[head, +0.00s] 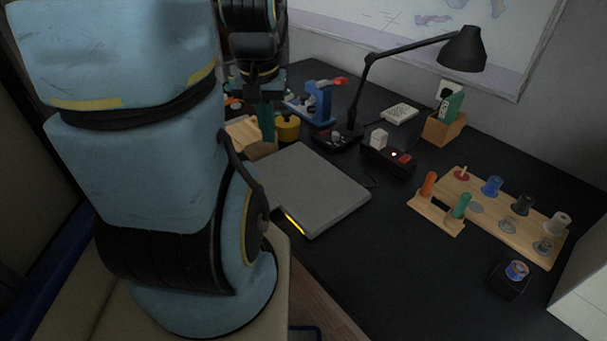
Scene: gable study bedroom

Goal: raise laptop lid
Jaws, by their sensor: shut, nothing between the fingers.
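The grey laptop (318,187) lies flat on the dark desk with its lid down. A thin yellow-lit strip shows along its near-left edge. My gripper (267,137) points down beyond the laptop's far-left side, near a wooden item and a yellow round object. Its fingers look shut and hold nothing. It appears apart from the laptop. My blue arm hides the laptop's left part.
A black desk lamp (378,55) and a blue device (319,101) stand behind the laptop. A black box with a red switch (389,160) sits close to its right. A wooden spool rack (505,216) is at the right.

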